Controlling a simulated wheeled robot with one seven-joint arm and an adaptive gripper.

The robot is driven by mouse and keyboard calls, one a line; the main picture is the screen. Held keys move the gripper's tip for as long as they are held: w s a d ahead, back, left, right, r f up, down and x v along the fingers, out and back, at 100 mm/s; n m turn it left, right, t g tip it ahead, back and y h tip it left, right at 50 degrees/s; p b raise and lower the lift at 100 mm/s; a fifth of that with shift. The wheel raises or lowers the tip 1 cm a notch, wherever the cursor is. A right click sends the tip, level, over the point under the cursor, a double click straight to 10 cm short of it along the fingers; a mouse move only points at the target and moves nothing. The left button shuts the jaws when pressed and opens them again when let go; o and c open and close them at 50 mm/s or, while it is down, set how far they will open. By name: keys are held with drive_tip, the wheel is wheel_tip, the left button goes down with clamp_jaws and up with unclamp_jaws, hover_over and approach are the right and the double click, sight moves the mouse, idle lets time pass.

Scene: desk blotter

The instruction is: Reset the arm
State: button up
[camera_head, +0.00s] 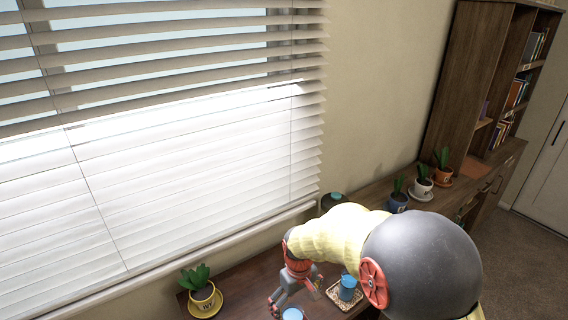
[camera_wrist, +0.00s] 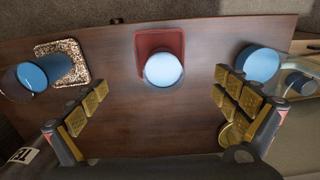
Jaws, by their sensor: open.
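My gripper (camera_head: 296,296) points down over the wooden desk, its fingers spread with nothing between them. In the wrist view its padded fingers (camera_wrist: 166,98) stand wide apart at left and right. A blue round cup (camera_wrist: 163,69) on a red square coaster (camera_wrist: 142,40) lies ahead, between and beyond the fingertips, apart from them. In the head view my arm hides much of the desk.
A blue cup (camera_wrist: 62,67) is on a speckled square tray (camera_wrist: 74,47) at left. Another blue round item (camera_wrist: 260,63) is near the right finger. A potted plant (camera_head: 203,291) stands on a yellow saucer (camera_head: 206,311). More pots (camera_head: 397,203) line the back.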

drive_tip(key=s+d+r+m+t, duration=0.2)
drive_tip(key=s+d+r, duration=0.2)
drive_tip(key=s+r, duration=0.3)
drive_tip(key=s+d+r+m+t, duration=0.1)
drive_tip(key=s+d+r, duration=0.4)
drive_tip(key=r, duration=0.5)
drive_tip(key=s+d+r+m+t, duration=0.2)
drive_tip(key=s+d+r+m, duration=0.1)
drive_tip(key=s+r, duration=0.6)
drive_tip(key=shift+s+d+r+t, duration=0.3)
drive_tip(key=shift+s+d, duration=0.1)
drive_tip(key=shift+d, duration=0.4)
